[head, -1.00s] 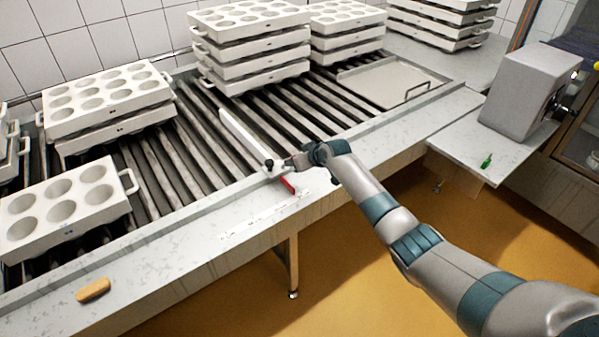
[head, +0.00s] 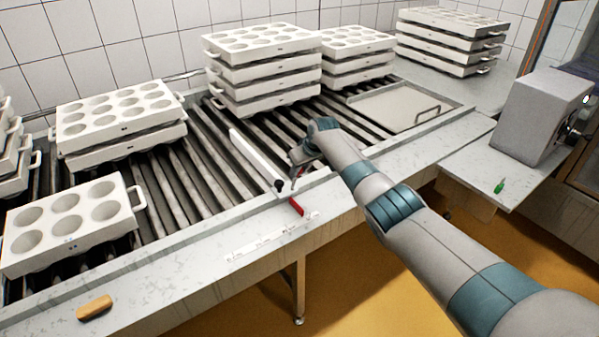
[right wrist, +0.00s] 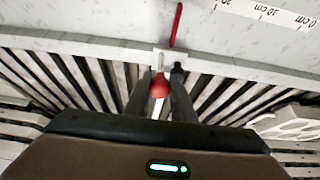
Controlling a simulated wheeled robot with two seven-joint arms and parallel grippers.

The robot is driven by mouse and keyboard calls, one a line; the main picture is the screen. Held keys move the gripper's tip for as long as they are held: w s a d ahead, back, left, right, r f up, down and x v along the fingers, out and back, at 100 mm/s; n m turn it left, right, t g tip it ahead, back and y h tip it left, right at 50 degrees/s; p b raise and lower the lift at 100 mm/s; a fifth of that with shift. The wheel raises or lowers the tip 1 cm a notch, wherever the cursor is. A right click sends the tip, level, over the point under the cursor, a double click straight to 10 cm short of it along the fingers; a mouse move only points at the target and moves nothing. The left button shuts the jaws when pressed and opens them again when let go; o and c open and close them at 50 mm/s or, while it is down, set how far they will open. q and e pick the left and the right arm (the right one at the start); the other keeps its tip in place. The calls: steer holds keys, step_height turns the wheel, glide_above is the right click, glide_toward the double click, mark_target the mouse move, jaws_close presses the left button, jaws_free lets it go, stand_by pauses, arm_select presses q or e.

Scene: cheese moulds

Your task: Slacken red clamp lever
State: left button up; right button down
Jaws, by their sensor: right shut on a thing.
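The red clamp lever shows in the right wrist view as a rounded red grip (right wrist: 160,86) between my right gripper's fingers (right wrist: 158,92). It is beneath a small white bracket at the conveyor's edge rail. In the head view my right gripper (head: 297,168) is at the near end of the long white guide bar (head: 255,158); the red grip is hidden there. A black knob (head: 278,186) sits beside the fingers, also in the right wrist view (right wrist: 178,70). A thin red pointer (head: 297,206) lies over the bench edge. My left gripper is out of view.
A printed scale (head: 268,240) runs along the bench edge. Stacked white moulds (head: 262,78) stand on the rollers behind, and a six-hole mould (head: 70,238) at left. A grey box (head: 540,115) stands at right.

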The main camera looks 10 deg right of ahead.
steer(key=c, duration=1.5)
jaws_free()
steer(key=shift+w+a, duration=0.1)
steer(key=shift+r, duration=0.1)
steer(key=shift+v, duration=1.1)
steer(key=b+v, duration=0.2)
steer(key=v, duration=1.3)
